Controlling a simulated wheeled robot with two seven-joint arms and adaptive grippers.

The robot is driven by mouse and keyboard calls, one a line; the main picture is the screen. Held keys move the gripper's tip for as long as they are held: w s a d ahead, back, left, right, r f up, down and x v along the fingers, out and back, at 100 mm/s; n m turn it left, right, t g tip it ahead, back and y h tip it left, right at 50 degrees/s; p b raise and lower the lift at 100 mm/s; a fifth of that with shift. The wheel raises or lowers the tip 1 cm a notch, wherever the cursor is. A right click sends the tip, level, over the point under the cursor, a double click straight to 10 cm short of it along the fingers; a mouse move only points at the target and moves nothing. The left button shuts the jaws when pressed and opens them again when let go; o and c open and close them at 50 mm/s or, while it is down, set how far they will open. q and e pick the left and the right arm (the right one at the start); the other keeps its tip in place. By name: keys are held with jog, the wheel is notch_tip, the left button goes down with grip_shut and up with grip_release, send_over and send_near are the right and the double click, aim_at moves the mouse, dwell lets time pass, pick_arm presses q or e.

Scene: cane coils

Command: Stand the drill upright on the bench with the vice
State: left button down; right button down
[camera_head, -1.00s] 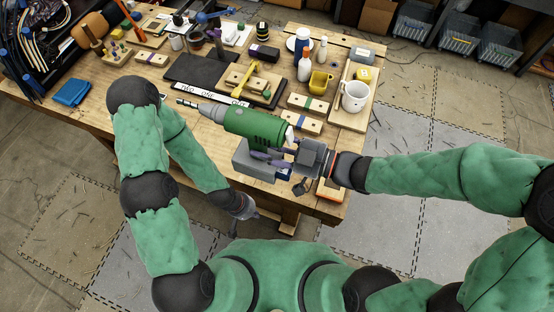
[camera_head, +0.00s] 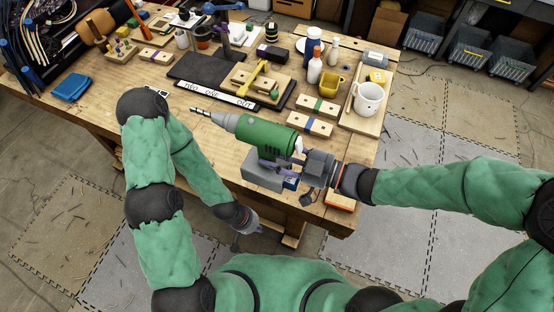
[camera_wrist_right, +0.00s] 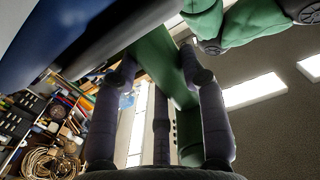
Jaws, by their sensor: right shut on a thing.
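The green drill (camera_head: 265,132) with a grey chuck is held above the bench (camera_head: 150,95) near its front edge. Its body is roughly level in the head view, with the bit pointing left. My right gripper (camera_head: 283,166) is shut on it; the right wrist view shows purple fingers around a green part (camera_wrist_right: 153,55). A grey block (camera_head: 262,177) with a blue part shows below the drill; I cannot tell whether it is joined to the drill. My left gripper (camera_head: 247,224) hangs low by the bench's front edge, apart from the drill; its fingers are unclear. I cannot clearly identify the vice.
A dark mat (camera_head: 203,68), a yellow hammer-like tool (camera_head: 250,80) and wooden blocks (camera_head: 310,124) lie behind the drill. A white mug (camera_head: 368,98) stands on a board at right. An orange item (camera_head: 341,202) lies at the front right corner. Bare wood shows left of the drill.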

jog(key=w+d+f+b, duration=0.4)
jog(key=w+f+b, duration=0.1)
jog(key=w+f, duration=0.6)
jog(key=shift+w+f, duration=0.35)
jog(key=shift+f, duration=0.1)
jog(key=shift+a+f, duration=0.1)
jog(key=shift+f, duration=0.05)
jog(key=c, duration=0.7)
grip_release()
jog(key=shift+s+f, duration=0.1)
